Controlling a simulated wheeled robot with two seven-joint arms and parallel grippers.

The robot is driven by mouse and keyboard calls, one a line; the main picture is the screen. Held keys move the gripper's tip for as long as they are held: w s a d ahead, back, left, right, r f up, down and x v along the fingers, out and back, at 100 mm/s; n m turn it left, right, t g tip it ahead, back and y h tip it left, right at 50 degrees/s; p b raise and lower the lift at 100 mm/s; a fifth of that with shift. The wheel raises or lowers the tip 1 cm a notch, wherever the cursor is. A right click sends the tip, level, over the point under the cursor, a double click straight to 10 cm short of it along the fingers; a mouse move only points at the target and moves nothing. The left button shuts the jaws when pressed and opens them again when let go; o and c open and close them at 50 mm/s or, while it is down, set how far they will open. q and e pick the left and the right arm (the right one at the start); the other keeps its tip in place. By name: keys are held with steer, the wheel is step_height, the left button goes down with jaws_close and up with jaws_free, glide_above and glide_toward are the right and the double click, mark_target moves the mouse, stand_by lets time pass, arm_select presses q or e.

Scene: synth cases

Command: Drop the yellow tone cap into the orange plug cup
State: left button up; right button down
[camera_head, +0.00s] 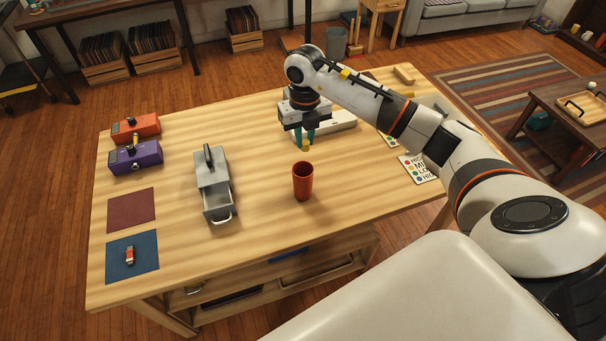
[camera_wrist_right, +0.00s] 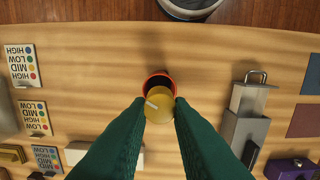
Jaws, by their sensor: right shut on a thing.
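The yellow tone cap (camera_head: 306,147) is held between the green fingertips of my right gripper (camera_head: 304,136), above the table. In the right wrist view the cap (camera_wrist_right: 163,101) sits between the two fingertips (camera_wrist_right: 160,104) and covers part of the orange plug cup (camera_wrist_right: 157,79). In the head view the orange plug cup (camera_head: 302,183) stands upright on the table, nearer to me than the gripper. The cap appears outside the cup, up and behind its rim. The cup's inside is mostly hidden. My left gripper is not in view.
A grey drawer box (camera_head: 212,177) with its drawer open stands left of the cup. An orange box (camera_head: 142,128) and a purple box (camera_head: 137,157) are at the far left, near a maroon mat (camera_head: 132,211) and a blue mat (camera_head: 118,264). A label card (camera_head: 415,168) lies at right.

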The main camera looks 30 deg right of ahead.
step_height(320, 180, down, 6)
steer(key=b, duration=0.3)
steer(key=shift+r+b, duration=0.2)
steer(key=shift+b, duration=0.1)
steer(key=c, duration=1.2)
jaws_free()
steer(key=shift+r, duration=0.1)
step_height(320, 180, up, 12)
steer(key=shift+f+b, duration=0.1)
steer(key=shift+b, duration=0.6)
